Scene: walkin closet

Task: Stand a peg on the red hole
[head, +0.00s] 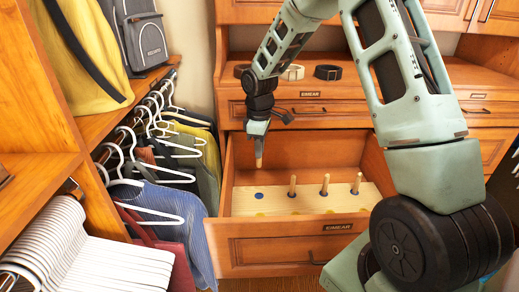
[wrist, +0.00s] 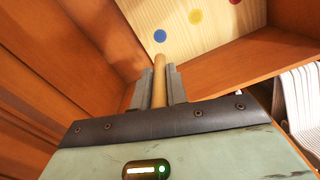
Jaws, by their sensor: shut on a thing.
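My gripper (head: 258,137) is above the left end of a pale wooden board (head: 238,203) inside an open drawer. It is shut on a wooden peg (head: 259,152), which points down, clear of the board. The held peg also shows between the fingers in the wrist view (wrist: 159,85). The red hole (wrist: 235,2) shows at the top edge of the wrist view, in line with a yellow hole (wrist: 195,17) and a blue hole (wrist: 159,36). In the head view I cannot see the red hole. Three pegs stand upright on the board: left (head: 292,186), middle (head: 325,184) and right (head: 356,183).
The drawer's front panel (head: 290,253) and side walls surround the board. Belts (head: 328,72) lie on the cabinet top behind. Hanging clothes (head: 185,225) are close on the left. White hangers (wrist: 302,100) show at the right of the wrist view.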

